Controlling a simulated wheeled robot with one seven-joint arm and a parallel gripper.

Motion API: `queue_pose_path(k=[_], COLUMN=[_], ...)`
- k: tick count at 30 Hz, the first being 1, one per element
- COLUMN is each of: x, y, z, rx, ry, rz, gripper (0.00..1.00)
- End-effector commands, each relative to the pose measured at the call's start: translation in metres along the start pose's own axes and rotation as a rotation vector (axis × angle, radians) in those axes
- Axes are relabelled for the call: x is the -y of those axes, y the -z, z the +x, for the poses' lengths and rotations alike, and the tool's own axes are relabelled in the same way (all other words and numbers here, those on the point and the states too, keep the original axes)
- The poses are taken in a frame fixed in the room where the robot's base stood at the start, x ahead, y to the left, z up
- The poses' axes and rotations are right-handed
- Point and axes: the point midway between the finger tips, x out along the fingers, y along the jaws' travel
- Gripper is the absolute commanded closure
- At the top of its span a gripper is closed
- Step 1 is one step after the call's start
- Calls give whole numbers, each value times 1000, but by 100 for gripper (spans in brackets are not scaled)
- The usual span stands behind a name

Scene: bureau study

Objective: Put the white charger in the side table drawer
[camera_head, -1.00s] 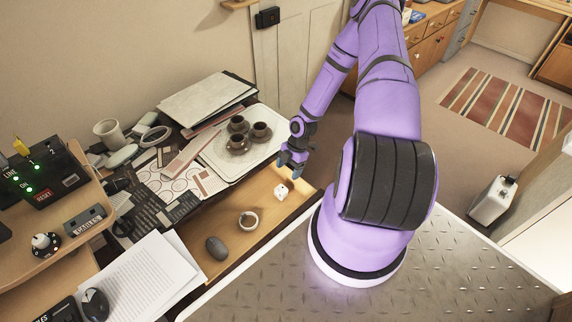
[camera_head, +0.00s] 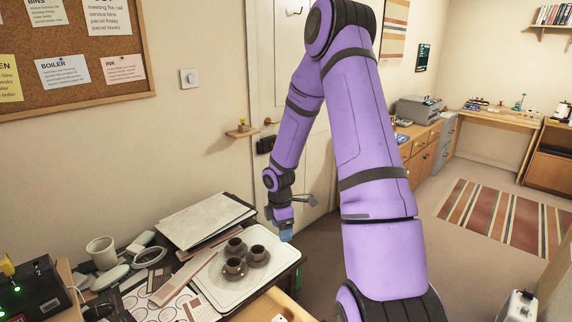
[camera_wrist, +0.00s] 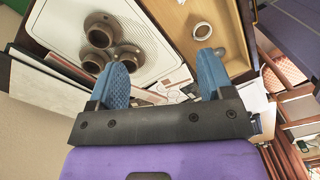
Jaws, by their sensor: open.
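The open side table drawer (camera_head: 256,308) is at the bottom of the head view, mostly cut off. It also shows in the wrist view (camera_wrist: 232,45). A small white bit at the top edge of the wrist view may be the same block. My gripper (camera_head: 285,232) is open and empty, above and beyond the drawer, beside the tray. Its two blue fingers (camera_wrist: 163,78) are spread apart in the wrist view with nothing between them.
A white tray (camera_head: 213,287) with brown cups (camera_head: 234,247) stands left of my gripper. A round white ring (camera_wrist: 203,31) lies in the drawer. Papers, a mug (camera_head: 102,252) and other clutter cover the table to the left. A door (camera_head: 318,150) is behind my arm.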

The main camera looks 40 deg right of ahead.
Motion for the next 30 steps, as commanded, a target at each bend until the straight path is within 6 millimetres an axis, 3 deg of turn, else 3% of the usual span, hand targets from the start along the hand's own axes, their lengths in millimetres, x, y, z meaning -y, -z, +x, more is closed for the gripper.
queue_pose_path(k=[1,3,8,15,21,30], x=[1,6,22,61,104,183], y=[4,9,23,43,58,72], z=[-23,-50,-109,-189,-245,-308], rx=[18,37,63,51,-5,-158], ry=[-26,-50,-113,-213,-284,-344], rz=[31,89,221,424,592,835], gripper=[26,26,26,26,26,26])
